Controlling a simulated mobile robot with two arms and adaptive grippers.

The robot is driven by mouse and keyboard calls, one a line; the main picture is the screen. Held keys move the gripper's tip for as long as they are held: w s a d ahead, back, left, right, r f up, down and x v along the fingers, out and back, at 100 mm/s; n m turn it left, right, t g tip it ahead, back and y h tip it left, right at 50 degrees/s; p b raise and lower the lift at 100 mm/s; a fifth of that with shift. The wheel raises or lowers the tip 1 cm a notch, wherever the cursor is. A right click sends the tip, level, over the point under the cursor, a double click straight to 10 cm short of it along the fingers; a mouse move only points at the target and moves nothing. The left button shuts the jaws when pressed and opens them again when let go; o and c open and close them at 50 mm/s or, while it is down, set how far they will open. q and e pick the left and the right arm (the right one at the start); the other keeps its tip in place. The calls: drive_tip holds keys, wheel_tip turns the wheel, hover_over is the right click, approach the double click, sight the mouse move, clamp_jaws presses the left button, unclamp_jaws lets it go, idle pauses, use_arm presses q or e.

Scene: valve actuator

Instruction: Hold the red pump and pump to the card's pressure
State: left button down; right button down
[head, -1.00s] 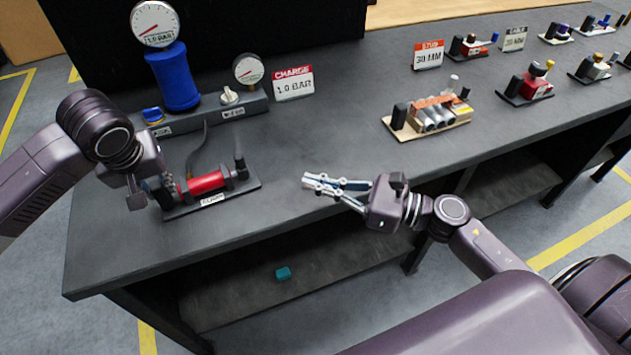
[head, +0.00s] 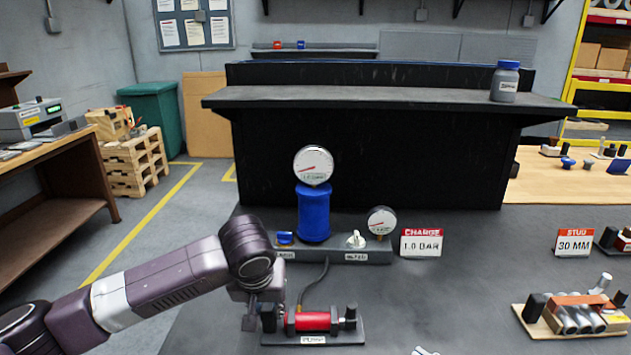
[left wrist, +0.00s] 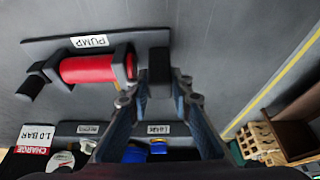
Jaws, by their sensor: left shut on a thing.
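The red pump (head: 312,321) lies on its dark base on the bench, labelled PUMP in the left wrist view (left wrist: 88,68). My left gripper (head: 266,316) is at the pump's left end in the head view. In the left wrist view its fingers (left wrist: 156,90) are shut on the black block (left wrist: 159,64) at that end. The charge card (head: 423,243) reads 1.0 BAR. A large gauge (head: 313,164) tops the blue cylinder (head: 314,213); its needle is too small to read exactly. Only a tip of my right gripper (head: 424,351) shows at the bottom edge.
A grey block (head: 330,252) carries a blue knob (head: 285,238), a pale knob (head: 356,239) and a small gauge (head: 382,221). A hose runs from it to the pump. A stud card (head: 573,241) and a part tray (head: 562,326) stand at right. Bare bench lies between.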

use_arm(q)
drive_tip(key=shift+a, duration=0.1)
drive_tip(key=c, duration=1.7)
unclamp_jaws()
drive_tip(key=shift+o, duration=0.2)
